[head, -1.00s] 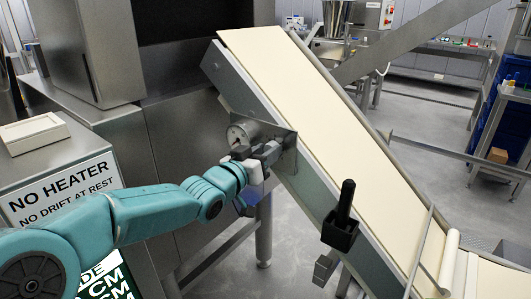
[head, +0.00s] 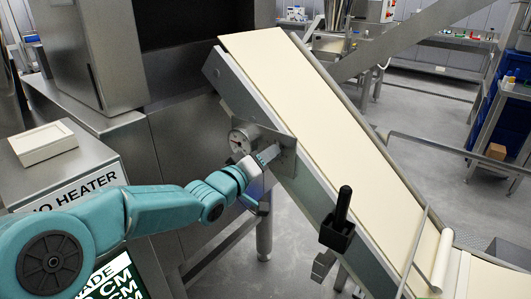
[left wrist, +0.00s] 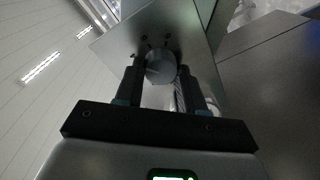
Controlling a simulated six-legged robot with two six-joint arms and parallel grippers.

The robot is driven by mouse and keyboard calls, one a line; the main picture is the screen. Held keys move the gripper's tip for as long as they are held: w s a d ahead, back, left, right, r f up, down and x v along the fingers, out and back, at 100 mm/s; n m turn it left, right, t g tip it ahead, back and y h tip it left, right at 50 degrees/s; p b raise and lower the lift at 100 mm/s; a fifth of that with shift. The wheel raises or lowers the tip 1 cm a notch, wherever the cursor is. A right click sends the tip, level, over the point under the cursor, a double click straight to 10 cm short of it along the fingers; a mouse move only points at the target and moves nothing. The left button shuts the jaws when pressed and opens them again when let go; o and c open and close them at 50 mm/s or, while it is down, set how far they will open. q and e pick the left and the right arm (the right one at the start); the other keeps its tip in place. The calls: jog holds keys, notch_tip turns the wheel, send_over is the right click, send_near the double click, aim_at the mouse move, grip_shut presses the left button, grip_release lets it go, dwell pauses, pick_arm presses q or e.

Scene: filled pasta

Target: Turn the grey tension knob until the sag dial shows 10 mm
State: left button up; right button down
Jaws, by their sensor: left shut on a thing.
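The sag dial (head: 240,141) is a small round white face on the side of the belt frame; its reading is too small to tell. My left gripper (head: 268,154) is at the metal plate just right of and below the dial. In the left wrist view, the round grey tension knob (left wrist: 160,68) sits between the fingertips of the left gripper (left wrist: 161,76), which is shut on it. In the head view the knob is hidden by the gripper. My right gripper is in neither view.
The sloping cream belt (head: 320,130) runs down to the right beside the gripper. A black handle stands in a black holder (head: 337,236) on the belt's side frame. A pale box (head: 42,141) lies on the steel cabinet at left. Open floor shows beneath the belt.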

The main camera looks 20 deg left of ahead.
pick_arm(q)
jog(key=shift+n, duration=0.5)
jog(key=shift+p, duration=0.3)
jog(key=o, duration=1)
jog(key=shift+o, duration=0.2)
jog(key=v, duration=1.6)
jog(key=shift+b, duration=0.45)
jog(key=shift+s+a, duration=0.1)
jog(key=shift+s, duration=0.05)
